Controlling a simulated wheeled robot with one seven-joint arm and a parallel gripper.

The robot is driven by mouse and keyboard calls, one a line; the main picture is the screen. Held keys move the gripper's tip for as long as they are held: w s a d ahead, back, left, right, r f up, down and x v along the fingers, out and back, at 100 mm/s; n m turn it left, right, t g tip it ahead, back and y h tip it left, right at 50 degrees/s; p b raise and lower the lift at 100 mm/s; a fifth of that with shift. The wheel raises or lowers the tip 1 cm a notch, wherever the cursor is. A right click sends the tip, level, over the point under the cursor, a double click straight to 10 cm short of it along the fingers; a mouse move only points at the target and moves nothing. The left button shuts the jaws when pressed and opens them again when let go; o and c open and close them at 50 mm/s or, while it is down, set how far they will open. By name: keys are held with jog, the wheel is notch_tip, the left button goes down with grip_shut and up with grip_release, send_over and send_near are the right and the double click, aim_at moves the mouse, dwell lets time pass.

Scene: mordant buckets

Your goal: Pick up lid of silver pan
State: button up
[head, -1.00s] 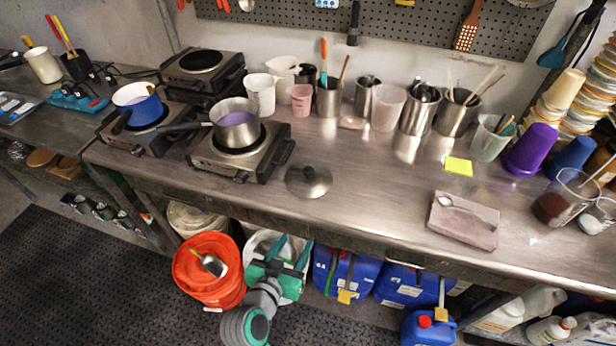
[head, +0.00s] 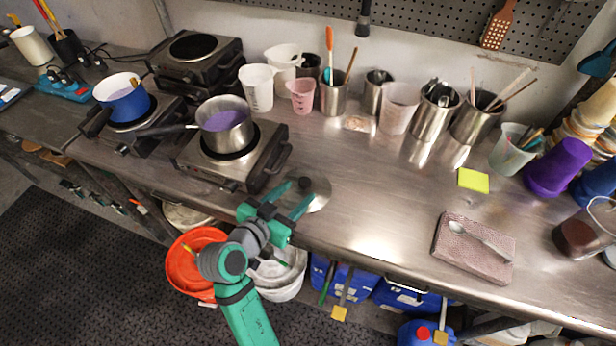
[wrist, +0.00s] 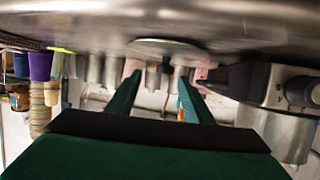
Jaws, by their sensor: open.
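The round silver lid (head: 318,199) lies flat on the steel counter with its dark knob (head: 305,184) up. My green gripper (head: 293,198) is open at the lid's near left side, and its fingers partly hide the lid. In the wrist view, which looks upside down, the lid (wrist: 168,46) is ahead and the knob (wrist: 154,77) shows between my open fingers (wrist: 160,88). I cannot tell that either finger touches it. The silver pan (head: 228,128) holds purple liquid and stands uncovered on the front right hot plate.
The hot plate (head: 268,160) is close left of the lid. Measuring cups and steel containers stand behind it. A yellow note (head: 473,180) and a pink tray with a spoon (head: 450,262) lie to the right. The counter between is clear.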

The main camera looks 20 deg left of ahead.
aim_at(304, 185)
jog(key=x, duration=0.4)
jog(key=shift+w+r, duration=0.1)
jog(key=shift+w+f, duration=0.35)
jog(key=shift+w, duration=0.15)
jog(key=shift+a+x, duration=0.15)
jog(key=shift+x, duration=1.15)
jog(key=shift+a+x, duration=0.15)
jog(key=shift+x, duration=1.2)
jog(key=shift+w+r, duration=0.1)
grip_shut()
